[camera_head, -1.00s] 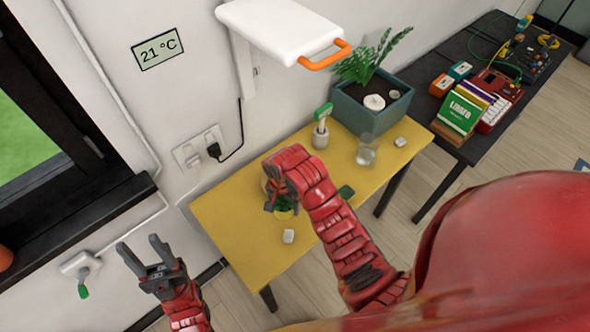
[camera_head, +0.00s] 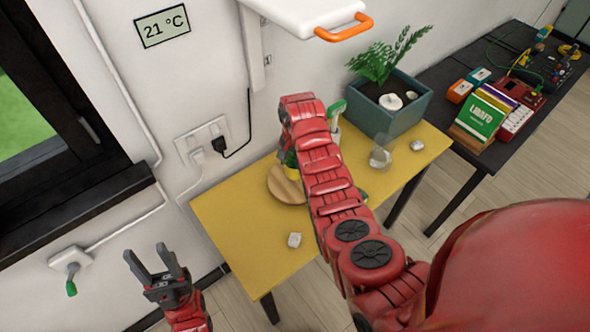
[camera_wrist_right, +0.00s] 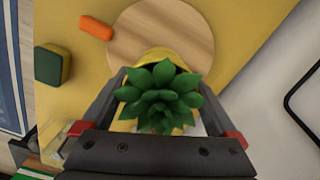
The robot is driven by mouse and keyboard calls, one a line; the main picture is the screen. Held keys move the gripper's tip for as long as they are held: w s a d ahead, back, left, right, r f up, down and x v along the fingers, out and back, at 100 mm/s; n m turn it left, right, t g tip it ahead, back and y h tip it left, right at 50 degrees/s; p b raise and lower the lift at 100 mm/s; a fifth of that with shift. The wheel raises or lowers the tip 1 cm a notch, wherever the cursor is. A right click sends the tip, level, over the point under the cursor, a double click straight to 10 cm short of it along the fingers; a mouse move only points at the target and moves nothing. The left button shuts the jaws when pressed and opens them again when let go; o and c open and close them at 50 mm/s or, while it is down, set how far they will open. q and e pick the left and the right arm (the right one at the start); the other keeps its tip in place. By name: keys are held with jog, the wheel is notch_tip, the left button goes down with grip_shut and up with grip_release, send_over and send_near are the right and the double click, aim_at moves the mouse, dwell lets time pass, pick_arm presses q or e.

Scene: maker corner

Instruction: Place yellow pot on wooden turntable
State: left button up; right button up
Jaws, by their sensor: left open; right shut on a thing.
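The yellow pot (camera_wrist_right: 158,58) with a green succulent (camera_wrist_right: 160,95) is between the fingers of my right gripper (camera_wrist_right: 155,100), which is shut on it. In the right wrist view the pot overlaps the near edge of the round wooden turntable (camera_wrist_right: 160,25); I cannot tell whether it touches it. In the head view the turntable (camera_head: 287,186) lies on the yellow table, and my right arm hides most of the pot (camera_head: 292,173). My left gripper (camera_head: 153,262) is open and empty, left of the table.
The yellow table (camera_head: 235,222) carries a small white block (camera_head: 294,240), a glass (camera_head: 381,157) and a planter box (camera_head: 388,118). An orange piece (camera_wrist_right: 96,28) and a green block (camera_wrist_right: 52,66) lie near the turntable. A white lamp-like fixture (camera_head: 310,12) overhangs the table.

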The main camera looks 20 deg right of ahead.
jog(key=shift+w+f+p, duration=0.15)
jog(key=shift+p, duration=0.25)
notch_tip(320, 180, down, 2)
jog(key=shift+f+p, duration=0.1)
jog(key=shift+p, duration=0.35)
jog(key=shift+f, duration=0.55)
jog(key=shift+f, duration=0.15)
jog(key=o, duration=1.3)
jog(key=shift+o, duration=0.2)
jog(key=shift+r, duration=0.2)
